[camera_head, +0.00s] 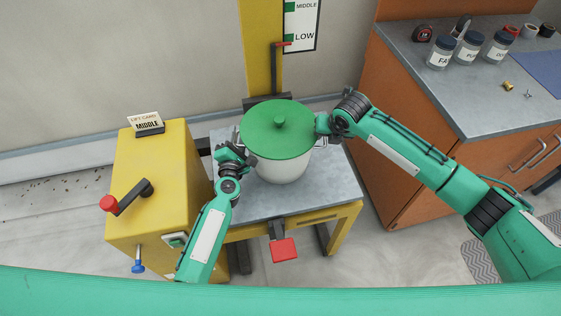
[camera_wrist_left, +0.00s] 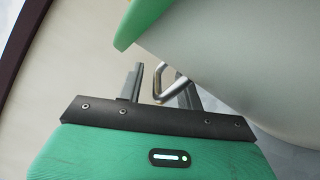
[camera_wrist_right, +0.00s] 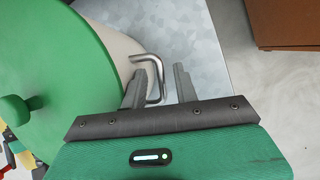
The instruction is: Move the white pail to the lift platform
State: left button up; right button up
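The white pail (camera_head: 283,172) with a green lid (camera_head: 277,130) stands upright on the grey-topped lift platform (camera_head: 340,185). My left gripper (camera_head: 240,146) is at the pail's left side. In the left wrist view its fingers (camera_wrist_left: 160,88) are apart, with the metal handle (camera_wrist_left: 161,74) between them. My right gripper (camera_head: 320,126) is at the pail's right side. In the right wrist view its fingers (camera_wrist_right: 158,90) are apart around the other metal handle (camera_wrist_right: 157,68). I see no finger clamped on either handle. The head view partly hides both fingertips.
A yellow cabinet (camera_head: 150,205) with a red-knobbed crank (camera_head: 118,202) and a card reading MIDDLE (camera_head: 148,124) stands left. A red pedal (camera_head: 284,249) is in front. A counter (camera_head: 440,80) with jars (camera_head: 470,47) is right.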

pick_arm(q)
jog(key=shift+s, duration=0.1)
pick_arm(e)
jog(key=shift+r, duration=0.1)
pick_arm(q)
jog(key=s, duration=0.7)
jog(key=shift+s, duration=0.35)
pick_arm(e)
jog(key=v, duration=1.2)
pick_arm(q)
jog(key=shift+a, duration=0.1)
